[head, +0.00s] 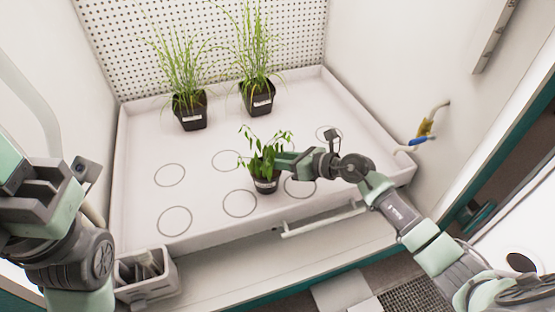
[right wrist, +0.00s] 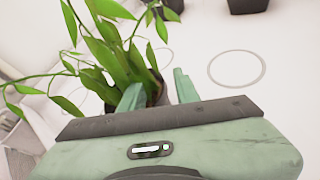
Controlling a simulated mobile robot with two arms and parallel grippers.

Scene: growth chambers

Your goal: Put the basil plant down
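The basil plant is a leafy green plant (head: 265,160) in a small dark pot (head: 265,185) with a pale label, upright over the front middle of the white tray (head: 207,241). My right gripper (head: 283,161) is at its right side, level with the lower leaves. In the right wrist view its two green fingers (right wrist: 158,92) are apart. The dark pot (right wrist: 153,88) shows behind the left finger, with a pale gap before the right finger. Whether the pot touches the tray or a finger is unclear. My left gripper (head: 68,178) is at the left, away from the plant; its fingers are not clear.
Two grassy plants in black pots (head: 192,119) (head: 258,104) stand at the tray's back. Outlined circles (head: 240,203) mark empty spots, including one right of the basil (head: 300,187). A grey caddy (head: 147,283) sits front left. A tap (head: 428,125) juts from the right wall.

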